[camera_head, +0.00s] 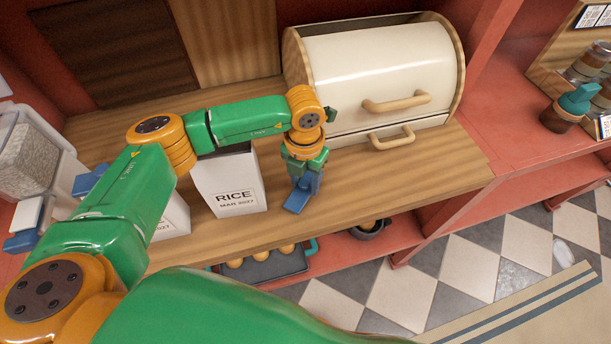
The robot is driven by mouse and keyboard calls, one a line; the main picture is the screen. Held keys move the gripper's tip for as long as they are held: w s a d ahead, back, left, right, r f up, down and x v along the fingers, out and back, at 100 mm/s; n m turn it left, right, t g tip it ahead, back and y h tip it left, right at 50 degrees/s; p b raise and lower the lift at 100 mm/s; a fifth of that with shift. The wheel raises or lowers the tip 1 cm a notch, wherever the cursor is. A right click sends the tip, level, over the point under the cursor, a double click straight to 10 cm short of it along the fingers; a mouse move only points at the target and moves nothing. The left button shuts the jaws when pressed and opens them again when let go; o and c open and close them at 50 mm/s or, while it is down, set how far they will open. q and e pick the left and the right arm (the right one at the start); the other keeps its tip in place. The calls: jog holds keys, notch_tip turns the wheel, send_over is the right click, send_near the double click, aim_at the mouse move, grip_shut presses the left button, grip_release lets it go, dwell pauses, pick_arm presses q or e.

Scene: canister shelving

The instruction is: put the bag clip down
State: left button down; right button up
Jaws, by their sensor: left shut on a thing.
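The bag clip (301,195) is blue and sits in the jaws of my left gripper (304,176), which is shut on it. The gripper points down over the wooden counter (390,170), just right of a white box labelled RICE (236,204) and in front of the bread box. The clip's lower end is at or just above the counter near its front edge; I cannot tell whether it touches. The jaws hide part of the clip. My right gripper is not in view.
A cream roll-top bread box (380,70) stands behind the gripper. Clear containers (25,160) with blue clips or lids stand at the far left. A tray (265,268) and a dark pot (370,231) sit on the shelf below. The counter to the gripper's right is free.

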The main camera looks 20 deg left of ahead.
aim_at(306, 178)
pick_arm(q)
jog(key=shift+w+f, duration=0.2)
jog(key=shift+f, duration=0.3)
jog(key=shift+w+f, duration=0.25)
jog(key=shift+w, duration=0.15)
jog(key=shift+f, duration=0.1)
jog(key=c, duration=0.6)
grip_release()
jog(key=shift+s, duration=0.15)
jog(key=shift+o, duration=1.2)
jog(key=shift+s+r, duration=0.15)
jog(key=shift+r, duration=0.05)
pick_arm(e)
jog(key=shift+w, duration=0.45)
pick_arm(q)
notch_tip(306, 178, up, 12)
jog(key=b, duration=0.2)
jog(key=shift+b, duration=0.4)
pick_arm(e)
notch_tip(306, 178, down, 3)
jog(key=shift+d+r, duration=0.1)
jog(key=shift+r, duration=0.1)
